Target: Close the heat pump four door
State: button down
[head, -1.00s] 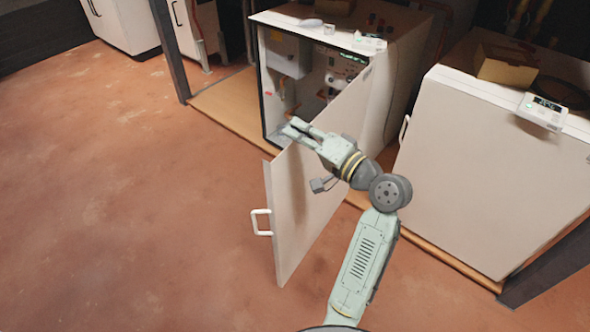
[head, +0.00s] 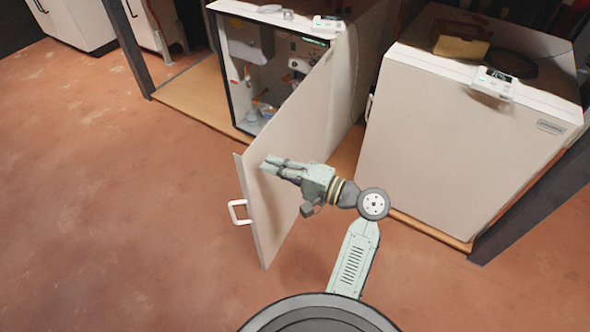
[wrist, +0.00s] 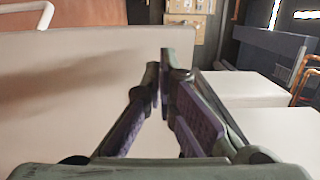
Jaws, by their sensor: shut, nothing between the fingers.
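The open heat pump cabinet (head: 228,60) stands at the back, with its inner parts showing. Its white door (head: 262,215) is swung wide open toward me, with a white handle (head: 239,212) near its free left edge. My gripper (head: 264,166) is in front of the door's right-hand face, near its upper free corner. In the wrist view the door (wrist: 60,100) fills the left side, and its handle (wrist: 44,14) shows at the top left. The fingertips (wrist: 163,62) are together with nothing between them. I cannot tell whether they touch the door.
A second white cabinet (head: 450,150), its front shut, stands to the right with a yellow box (head: 460,42) on top. A dark post (head: 128,50) stands left of the open cabinet. The reddish floor (head: 110,210) is clear on the left.

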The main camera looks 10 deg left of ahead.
aim_at(251, 159)
jog(key=shift+p+x, duration=0.3)
jog(key=shift+x, duration=1.25)
jog(key=shift+a, duration=0.1)
